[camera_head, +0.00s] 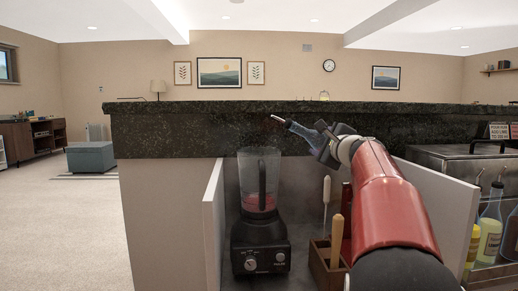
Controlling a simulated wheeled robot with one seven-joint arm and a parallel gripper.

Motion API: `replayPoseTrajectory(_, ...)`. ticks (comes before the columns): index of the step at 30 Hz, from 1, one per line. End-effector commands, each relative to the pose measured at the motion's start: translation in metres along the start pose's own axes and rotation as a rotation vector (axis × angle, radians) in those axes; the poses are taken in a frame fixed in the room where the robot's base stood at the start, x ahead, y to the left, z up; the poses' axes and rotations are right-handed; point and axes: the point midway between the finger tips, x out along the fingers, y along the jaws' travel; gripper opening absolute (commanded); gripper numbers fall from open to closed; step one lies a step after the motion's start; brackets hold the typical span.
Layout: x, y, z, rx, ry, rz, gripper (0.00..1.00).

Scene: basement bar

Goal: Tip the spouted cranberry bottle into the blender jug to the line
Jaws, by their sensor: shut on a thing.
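The blender jug (246,180) is clear with a dark handle and stands upright on its black base (260,247). Red liquid (257,203) lies in its lower part; I cannot make out a fill line. My gripper (322,143) is shut on the spouted bottle (302,131), above and to the right of the jug. The bottle looks clear bluish and is tipped over to the left, its spout end a little higher than its body in the picture. The spout tip (274,117) appears above the jug's right side. I see no clear stream, and the gripper hides the bottle's rear.
A wooden holder (322,268) with upright handled tools stands right of the blender. More spouted bottles (490,235) stand at far right, below a small sign (499,131). White panels flank the blender's bay.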

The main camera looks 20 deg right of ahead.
Motion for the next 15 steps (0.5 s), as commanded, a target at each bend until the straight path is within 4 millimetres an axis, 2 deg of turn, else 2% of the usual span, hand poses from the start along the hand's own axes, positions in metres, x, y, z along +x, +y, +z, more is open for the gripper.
replayPoseTrajectory(8, -0.001, -0.007, 0.022, 0.167, -0.003, 0.000, 0.15)
replayPoseTrajectory(11, -0.001, 0.001, 0.033, 0.288, -0.004, 0.001, 0.15)
replayPoseTrajectory(15, 0.000, 0.021, 0.042, 0.486, -0.003, 0.001, 0.15)
